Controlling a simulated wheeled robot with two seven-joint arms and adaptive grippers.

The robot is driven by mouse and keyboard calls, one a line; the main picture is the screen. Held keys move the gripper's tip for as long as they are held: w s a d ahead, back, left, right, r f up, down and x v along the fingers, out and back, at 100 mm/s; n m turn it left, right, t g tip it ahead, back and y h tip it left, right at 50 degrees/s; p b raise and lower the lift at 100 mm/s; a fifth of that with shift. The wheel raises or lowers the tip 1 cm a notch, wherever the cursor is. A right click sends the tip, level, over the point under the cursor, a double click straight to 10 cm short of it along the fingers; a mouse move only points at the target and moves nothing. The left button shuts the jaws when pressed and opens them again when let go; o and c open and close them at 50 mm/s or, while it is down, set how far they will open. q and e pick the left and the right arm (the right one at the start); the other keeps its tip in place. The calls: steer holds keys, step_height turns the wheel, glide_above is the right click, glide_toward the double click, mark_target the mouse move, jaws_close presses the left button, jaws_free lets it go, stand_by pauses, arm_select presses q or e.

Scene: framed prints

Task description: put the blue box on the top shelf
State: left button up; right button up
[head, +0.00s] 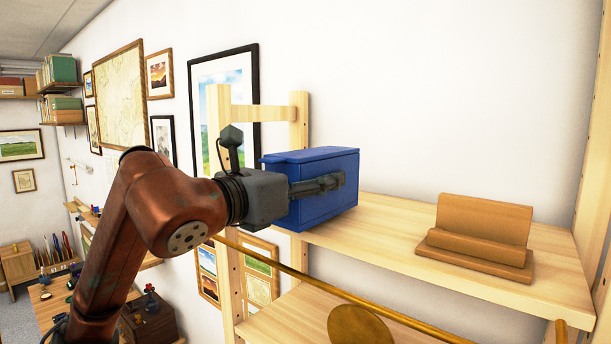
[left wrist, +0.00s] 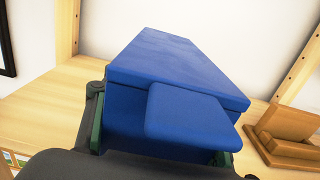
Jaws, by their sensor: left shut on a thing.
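The blue box (head: 318,205) has a flat lid and is at the left end of the top shelf (head: 400,228), a light wooden board. My left gripper (head: 322,186) is shut on the blue box, with a finger along its side. In the left wrist view the blue box (left wrist: 175,75) fills the middle, between the two fingers of the left gripper (left wrist: 158,135). The top shelf (left wrist: 40,115) shows below and beside it. I cannot tell whether the box's underside touches the board. My right gripper is not in view.
A brown stand (head: 480,235) sits on the right half of the top shelf, with bare board between it and the box. A wooden upright (head: 299,145) rises behind the box. A brass rod (head: 340,292) crosses in front, and a round brown object (head: 360,326) is below.

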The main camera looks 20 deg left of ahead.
arm_select(q)
steer(key=shift+w+d+r, duration=0.25)
steer(key=shift+w+d, duration=0.1)
steer(key=shift+w, duration=0.25)
steer(key=shift+w+d+p, duration=0.25)
steer(key=shift+w+p, duration=0.15)
steer(key=shift+w, duration=0.2)
steer(key=shift+p+x, duration=0.3)
steer(key=shift+x, duration=0.95)
steer(key=shift+p+x, duration=0.35)
steer(key=shift+x, duration=0.8)
steer(key=shift+w+f+b, duration=0.1)
steer(key=shift+f+b, duration=0.45)
steer(key=shift+f, duration=0.05)
